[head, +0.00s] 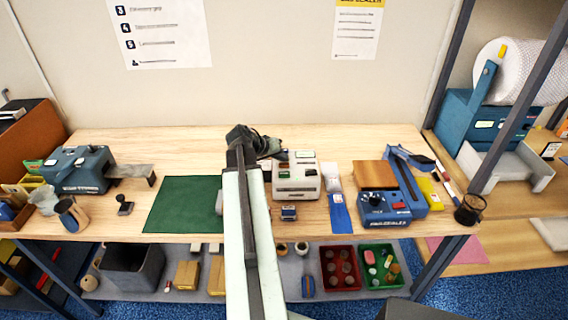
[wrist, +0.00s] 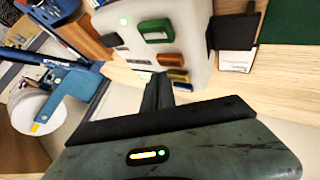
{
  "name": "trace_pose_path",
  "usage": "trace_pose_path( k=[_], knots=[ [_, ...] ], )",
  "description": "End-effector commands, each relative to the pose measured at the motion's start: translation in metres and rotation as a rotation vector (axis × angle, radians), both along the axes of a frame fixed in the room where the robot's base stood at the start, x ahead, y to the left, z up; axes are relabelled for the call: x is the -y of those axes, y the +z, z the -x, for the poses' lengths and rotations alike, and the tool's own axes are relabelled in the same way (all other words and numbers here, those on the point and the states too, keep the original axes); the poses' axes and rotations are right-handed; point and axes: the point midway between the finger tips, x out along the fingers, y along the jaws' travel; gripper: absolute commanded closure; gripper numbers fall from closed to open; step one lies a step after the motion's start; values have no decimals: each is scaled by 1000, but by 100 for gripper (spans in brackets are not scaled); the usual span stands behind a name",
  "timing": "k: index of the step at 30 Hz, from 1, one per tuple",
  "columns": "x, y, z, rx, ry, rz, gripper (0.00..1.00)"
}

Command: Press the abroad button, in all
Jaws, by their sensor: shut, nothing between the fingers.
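A white box with several coloured keys (head: 296,178) stands on the wooden table, right of the green mat. It also shows in the wrist view (wrist: 195,75), with a green key (wrist: 156,29), a dark key (wrist: 113,40), a brown-red key (wrist: 167,61) and a small green light. I cannot read which key is marked abroad. My gripper (head: 243,137) is at the back of the table, beside the box's left side in the head view. In the wrist view its shut fingers (wrist: 158,88) point toward the box. I cannot tell whether they touch it. They hold nothing.
The green mat (head: 182,204) is bare. A blue machine (head: 384,204) stands right of the box, with a blue strip (head: 340,212) between. A small stamp-like block (head: 289,213) lies in front of the box. Another blue machine (head: 77,170) is at far left.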

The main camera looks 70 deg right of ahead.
Motion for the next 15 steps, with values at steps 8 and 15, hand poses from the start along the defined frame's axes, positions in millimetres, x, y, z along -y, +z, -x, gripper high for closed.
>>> trace_pose_path(
  k=[8, 15],
  knots=[
    [0, 27, 0, 0, 0, 0, 100],
    [0, 50, 0, 0, 0, 0, 100]
  ],
)
